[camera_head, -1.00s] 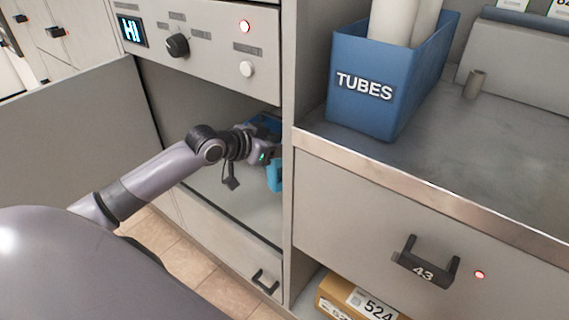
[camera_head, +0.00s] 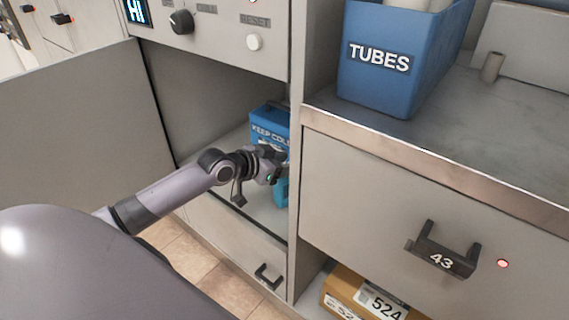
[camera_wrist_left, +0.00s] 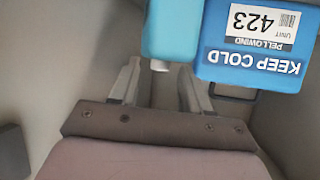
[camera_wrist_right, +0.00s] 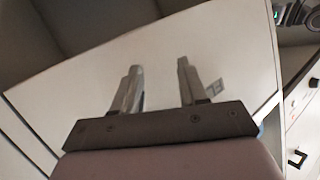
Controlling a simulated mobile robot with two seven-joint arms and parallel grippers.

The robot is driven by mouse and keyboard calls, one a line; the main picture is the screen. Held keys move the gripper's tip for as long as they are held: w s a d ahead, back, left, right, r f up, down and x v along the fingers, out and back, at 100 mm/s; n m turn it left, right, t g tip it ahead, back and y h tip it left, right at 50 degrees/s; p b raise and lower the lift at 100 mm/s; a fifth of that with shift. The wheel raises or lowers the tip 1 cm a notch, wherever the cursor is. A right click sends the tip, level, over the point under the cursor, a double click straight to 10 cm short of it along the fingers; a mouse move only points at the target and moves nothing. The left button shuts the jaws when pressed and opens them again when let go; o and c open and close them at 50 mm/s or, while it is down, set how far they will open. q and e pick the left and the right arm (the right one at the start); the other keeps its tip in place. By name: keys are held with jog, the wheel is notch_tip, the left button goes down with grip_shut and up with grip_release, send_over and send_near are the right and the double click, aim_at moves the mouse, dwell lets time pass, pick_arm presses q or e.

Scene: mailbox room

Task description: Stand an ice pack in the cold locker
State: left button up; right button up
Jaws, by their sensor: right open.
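The cold locker (camera_head: 205,90) is open, and my left arm reaches into it from the left. My left gripper (camera_head: 272,165) is low near its right side; its fingers (camera_wrist_left: 160,85) are spread in the left wrist view. A light-blue ice pack (camera_wrist_left: 172,28) is just beyond the fingertips, not visibly clamped. In the head view part of the ice pack (camera_head: 281,192) shows below the gripper; whether it stands freely is unclear. A blue "KEEP COLD" box (camera_head: 268,122) is beside it, also in the left wrist view (camera_wrist_left: 255,45). My right gripper (camera_wrist_right: 160,80) is open and empty.
The locker's door panel (camera_head: 80,125) is swung open at left. A control panel with a knob (camera_head: 181,21) is above the opening. To the right are a counter with a blue TUBES bin (camera_head: 400,75), drawer 43 (camera_head: 440,255) and a cardboard box (camera_head: 365,295) below.

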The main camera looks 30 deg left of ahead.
pick_arm(q)
jog(key=o, duration=0.3)
jog(key=shift+r, duration=0.1)
pick_arm(e)
jog(key=shift+r, duration=0.1)
pick_arm(q)
jog(key=shift+s+a+r, duration=0.15)
jog(key=shift+s, duration=0.15)
jog(key=shift+p+v, duration=2.55)
jog(key=shift+v, duration=3.1)
pick_arm(e)
jog(key=shift+s+d+r+g+h, duration=0.25)
jog(key=shift+d+g+h, duration=0.15)
jog(key=shift+d+h, duration=0.15)
jog(key=shift+f, duration=0.1)
